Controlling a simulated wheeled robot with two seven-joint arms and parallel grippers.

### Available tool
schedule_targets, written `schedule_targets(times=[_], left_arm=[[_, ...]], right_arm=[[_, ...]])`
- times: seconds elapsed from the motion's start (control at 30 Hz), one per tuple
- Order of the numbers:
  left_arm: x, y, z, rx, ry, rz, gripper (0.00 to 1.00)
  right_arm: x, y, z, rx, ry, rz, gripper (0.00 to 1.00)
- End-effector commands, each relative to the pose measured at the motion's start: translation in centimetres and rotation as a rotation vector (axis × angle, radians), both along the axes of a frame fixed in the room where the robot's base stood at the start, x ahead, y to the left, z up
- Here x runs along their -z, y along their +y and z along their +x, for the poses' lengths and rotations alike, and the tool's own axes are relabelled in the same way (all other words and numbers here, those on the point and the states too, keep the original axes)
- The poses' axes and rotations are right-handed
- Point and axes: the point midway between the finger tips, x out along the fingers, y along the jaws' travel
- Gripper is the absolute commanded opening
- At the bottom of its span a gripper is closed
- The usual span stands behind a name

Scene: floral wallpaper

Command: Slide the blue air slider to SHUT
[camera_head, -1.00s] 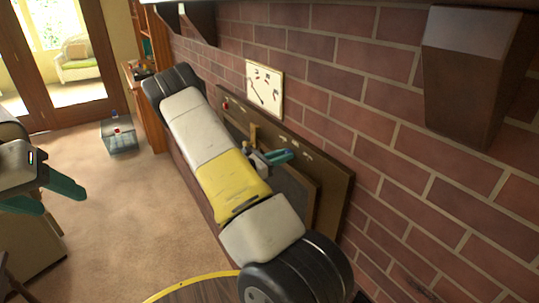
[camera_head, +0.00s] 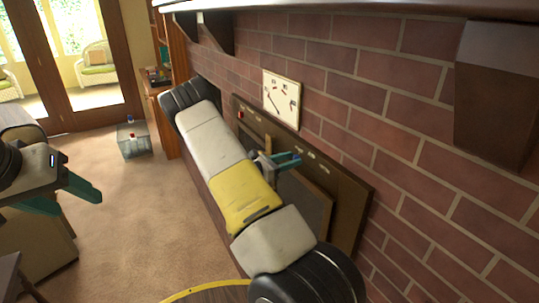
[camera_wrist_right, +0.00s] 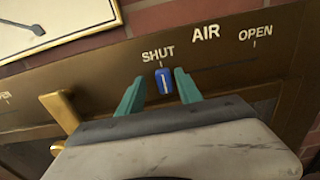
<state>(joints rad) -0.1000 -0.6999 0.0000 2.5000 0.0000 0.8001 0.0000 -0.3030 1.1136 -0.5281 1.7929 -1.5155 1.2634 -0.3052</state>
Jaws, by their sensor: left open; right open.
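The blue air slider (camera_wrist_right: 164,81) is small and upright on the brown panel (camera_wrist_right: 235,68) in the right wrist view. It sits just below the word SHUT, well left of OPEN. My right gripper (camera_wrist_right: 158,92) is open, with one teal finger on each side of the slider. I cannot tell whether either finger touches it. In the head view my right gripper (camera_head: 287,160) is at the panel (camera_head: 345,190), and the slider is not discernible there. My left gripper (camera_head: 72,197) is open and empty at the left, away from the panel.
A brass handle (camera_wrist_right: 60,112) stands out from the panel left of my right gripper. A brick wall (camera_head: 400,110) surrounds the panel, with a pale plaque (camera_head: 282,98) above it. A clear bin (camera_head: 133,143) stands on the carpet (camera_head: 160,210), which is mostly free.

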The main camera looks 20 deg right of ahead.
Motion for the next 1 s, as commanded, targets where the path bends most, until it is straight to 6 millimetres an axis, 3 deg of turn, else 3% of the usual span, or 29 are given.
schedule_targets(times=[0.17, 0.4, 0.6, 1.0], left_arm=[[0.0, 0.0, 0.0, 0.0, 0.0, 0.0, 0.55], [0.0, 0.0, 0.0, 0.0, 0.0, 0.0, 0.55], [0.0, 0.0, 0.0, 0.0, 0.0, 0.0, 0.55], [0.0, 0.0, 0.0, 0.0, 0.0, 0.0, 0.55]], right_arm=[[0.0, 1.2, -0.1, -0.002, 0.0, 0.0, 0.42], [0.0, 5.4, -0.4, -0.004, 0.001, 0.001, 0.42], [0.0, 7.5, -0.5, -0.002, 0.0, 0.001, 0.42], [0.0, 7.8, -0.6, -0.001, 0.0, 0.0, 0.42]])
